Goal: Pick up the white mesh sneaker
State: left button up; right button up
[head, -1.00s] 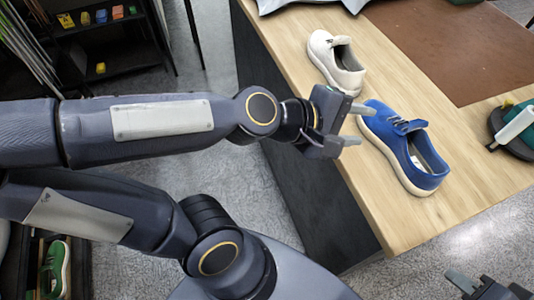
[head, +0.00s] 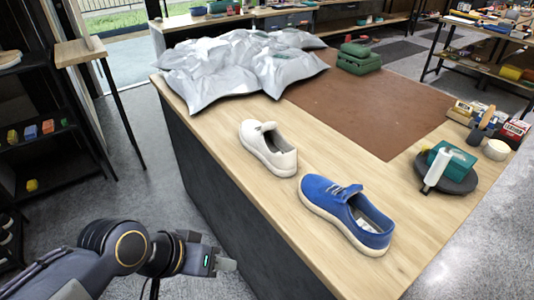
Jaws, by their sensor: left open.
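The white sneaker (head: 267,147) sits upright on the wooden table (head: 300,248), near its left edge. A blue sneaker (head: 345,213) stands just in front of it to the right, with a small gap between them. My left gripper (head: 229,264) is at the lower left, off the table's left side, apart from both shoes. It is open and holds nothing that I can see. My right gripper is not in the view now.
Silver plastic bags (head: 235,70) lie behind the white sneaker. A brown mat (head: 365,112) covers the table's middle. A dark round tray (head: 447,180) with a teal box (head: 459,158) and a white bottle (head: 436,171) stands at right. A black shelf (head: 40,125) stands at far left.

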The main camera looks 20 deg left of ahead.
aim_at(265, 141)
jog(key=i+j+z, duration=0.1)
jog(key=j, duration=0.45)
jog(key=i+j+z, duration=0.15)
jog(key=j, duration=0.4)
jog(key=i+j+z, duration=0.1)
jog(key=j, duration=0.45)
jog(key=i+j+z, duration=0.1)
jog(key=j, duration=0.5)
jog(key=i+j+z, duration=0.15)
jog(key=j, duration=0.45)
